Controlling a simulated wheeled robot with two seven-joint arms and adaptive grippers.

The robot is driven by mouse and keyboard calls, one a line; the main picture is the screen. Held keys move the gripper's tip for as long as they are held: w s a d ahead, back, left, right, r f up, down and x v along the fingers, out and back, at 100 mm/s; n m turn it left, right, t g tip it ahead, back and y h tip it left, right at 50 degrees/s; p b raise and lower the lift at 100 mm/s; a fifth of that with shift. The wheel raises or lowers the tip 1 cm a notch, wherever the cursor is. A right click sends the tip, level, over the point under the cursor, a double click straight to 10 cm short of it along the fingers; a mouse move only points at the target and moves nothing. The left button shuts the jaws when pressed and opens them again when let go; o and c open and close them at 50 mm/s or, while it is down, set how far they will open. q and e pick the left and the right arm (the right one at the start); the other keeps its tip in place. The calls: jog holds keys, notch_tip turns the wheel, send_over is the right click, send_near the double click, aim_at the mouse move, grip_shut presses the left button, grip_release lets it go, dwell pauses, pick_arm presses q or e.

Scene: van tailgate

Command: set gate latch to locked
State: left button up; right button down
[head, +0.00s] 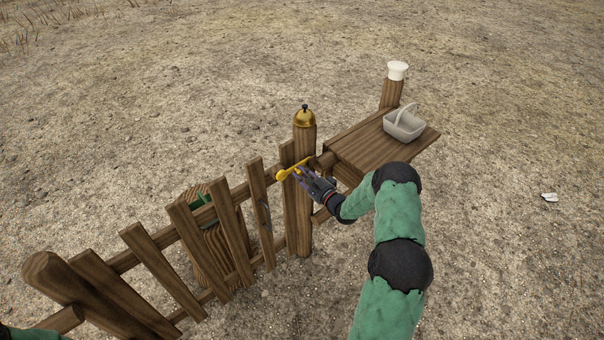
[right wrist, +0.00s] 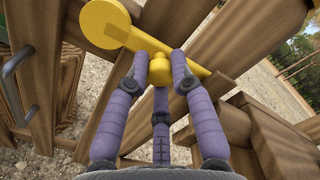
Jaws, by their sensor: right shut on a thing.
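The yellow gate latch (head: 291,169) is a flat lever on the wooden gate (head: 183,223), beside the gate post (head: 305,218). Its round pivot end is at the left and its arm points right and slightly up in the head view. In the right wrist view the latch (right wrist: 108,28) slants from the disc at upper left down to the right, with a small round knob on it. My right gripper (head: 300,173) is shut on that knob, with its purple fingers (right wrist: 160,68) around it. Whether the latch's tip sits in a catch is unclear. My left gripper is out of view.
A gold bell (head: 304,117) sits on top of the gate post. A wooden shelf (head: 352,150) right of it carries a light basket (head: 403,124); a white-topped post (head: 397,72) stands behind. A grey handle (head: 265,214) is on the gate. Open gravel lies around.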

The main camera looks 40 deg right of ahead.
jog(key=shift+a+f, duration=0.2)
jog(key=c, duration=1)
grip_release()
jog(key=shift+r, duration=0.1)
jog(key=shift+c, duration=0.2)
jog(key=shift+d, duration=0.1)
jog(key=s, duration=1.2)
jog(key=shift+d, duration=0.4)
